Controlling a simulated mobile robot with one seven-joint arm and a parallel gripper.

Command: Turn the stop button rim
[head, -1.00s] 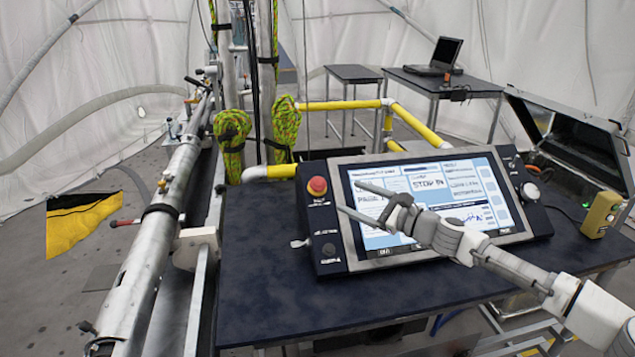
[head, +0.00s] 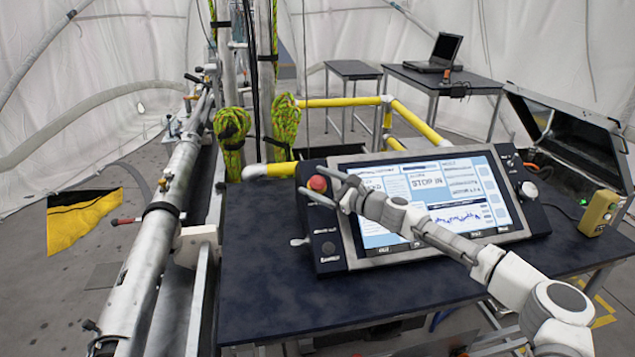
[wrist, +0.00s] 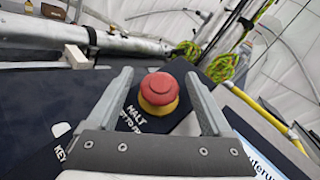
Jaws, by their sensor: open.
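The stop button (head: 317,184) has a red cap on a yellow base and sits at the upper left of the console (head: 330,257). In the wrist view the stop button (wrist: 159,91) shows between and beyond my two fingers, its red rim whole and unobstructed. My gripper (head: 312,187) is open and empty, its fingers reaching left to either side of the button in the head view. In the wrist view the gripper (wrist: 158,82) has a finger on each side of the button, with a gap on both sides. I see no contact.
The lit screen (head: 430,190) lies under my arm. The console rests on a dark table (head: 262,305). Yellow rails (head: 340,103) and coiled green ropes (head: 284,122) stand behind, and a long metal tube (head: 160,220) runs along the left. The table's front left is clear.

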